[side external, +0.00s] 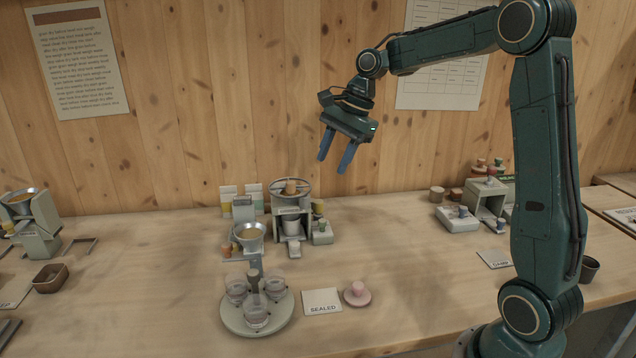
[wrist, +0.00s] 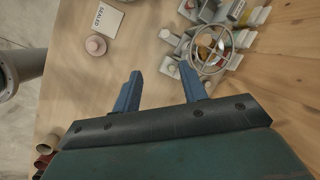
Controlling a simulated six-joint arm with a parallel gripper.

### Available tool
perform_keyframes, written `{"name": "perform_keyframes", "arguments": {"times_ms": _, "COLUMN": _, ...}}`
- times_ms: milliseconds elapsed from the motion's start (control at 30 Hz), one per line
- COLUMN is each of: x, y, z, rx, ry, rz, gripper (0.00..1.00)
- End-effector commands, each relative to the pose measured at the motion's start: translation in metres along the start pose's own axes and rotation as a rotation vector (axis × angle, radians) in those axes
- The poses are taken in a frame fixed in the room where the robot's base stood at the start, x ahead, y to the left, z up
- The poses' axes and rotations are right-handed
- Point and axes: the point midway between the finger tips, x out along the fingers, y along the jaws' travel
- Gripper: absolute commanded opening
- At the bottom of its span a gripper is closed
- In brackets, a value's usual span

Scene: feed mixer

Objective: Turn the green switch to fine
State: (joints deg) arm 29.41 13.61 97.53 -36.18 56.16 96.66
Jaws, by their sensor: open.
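A small pale green box with a knob on top (side external: 322,236) stands at the right foot of the mixer stand; it looks like the green switch. Its markings and knob setting are too small to read. The mixer stand (side external: 291,212) has a round wheel on top, which also shows in the wrist view (wrist: 211,50). My gripper (side external: 333,163) is open and empty, well above the bench and up and right of the mixer stand. In the wrist view its two blue fingers (wrist: 160,72) are spread apart, with small pale parts just beyond the right finger.
A round tray (side external: 236,322) with several clear cups stands in front. A "SEALED" card (side external: 322,301) and a pink knobbed disc (side external: 357,293) lie beside it. More machines stand at far left (side external: 40,240) and right (side external: 487,197). Bench between mixer and right-hand machines is clear.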

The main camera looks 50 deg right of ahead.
Motion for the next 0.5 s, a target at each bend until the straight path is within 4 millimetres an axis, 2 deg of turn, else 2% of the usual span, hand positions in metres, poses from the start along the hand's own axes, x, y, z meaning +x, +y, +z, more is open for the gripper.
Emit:
{"name": "perform_keyframes", "arguments": {"times_ms": 33, "x": 0.008, "y": -0.003, "z": -0.016, "rx": 0.094, "ry": -0.005, "rz": 0.003, "gripper": 0.43}}
{"name": "perform_keyframes", "arguments": {"times_ms": 100, "x": 0.016, "y": -0.007, "z": -0.034, "rx": 0.222, "ry": -0.011, "rz": 0.003, "gripper": 0.43}}
{"name": "perform_keyframes", "arguments": {"times_ms": 300, "x": 0.039, "y": -0.011, "z": -0.081, "rx": 0.543, "ry": -0.031, "rz": 0.006, "gripper": 0.43}}
{"name": "perform_keyframes", "arguments": {"times_ms": 500, "x": 0.051, "y": -0.011, "z": -0.105, "rx": 0.715, "ry": -0.041, "rz": 0.008, "gripper": 0.43}}
